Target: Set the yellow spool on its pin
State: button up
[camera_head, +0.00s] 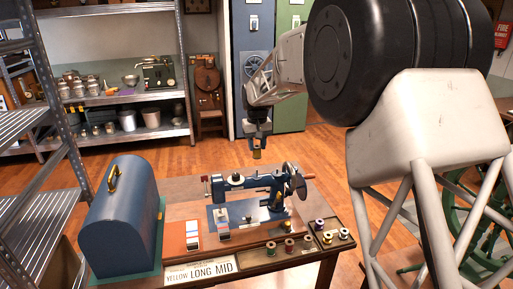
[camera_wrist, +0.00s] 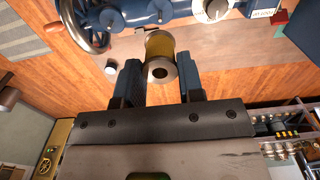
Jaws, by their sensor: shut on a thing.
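My gripper (camera_head: 257,142) hangs above the far side of the work table and is shut on the yellow spool (camera_head: 257,155). In the wrist view the spool (camera_wrist: 160,58) sits between the two fingertips (camera_wrist: 158,80), its pale end with a dark hole facing the camera. The blue sewing machine (camera_head: 262,182) stands on the table below and nearer the head camera, its handwheel at the right. In the wrist view the machine (camera_wrist: 130,12) crosses the top edge. The spool is apart from the machine in the head view. I cannot clearly make out the pin.
A blue domed case (camera_head: 125,222) stands at the table's left. A card (camera_head: 202,269) reads "YELLOW LONG MID". A dark tray (camera_head: 262,262) with several spools lies along the front right. A metal shelf (camera_head: 25,150) rises at the left; floor shows behind the table.

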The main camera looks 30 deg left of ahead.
aim_at(257, 153)
jog(key=shift+f, duration=0.1)
jog(key=shift+f, duration=1.8)
jog(key=shift+f, duration=2.25)
dwell(1.2)
jog(key=o, duration=0.8)
jog(key=shift+c, duration=0.2)
jog(key=shift+r, duration=0.15)
jog(key=shift+r, duration=3.8)
jog(key=shift+d, duration=0.1)
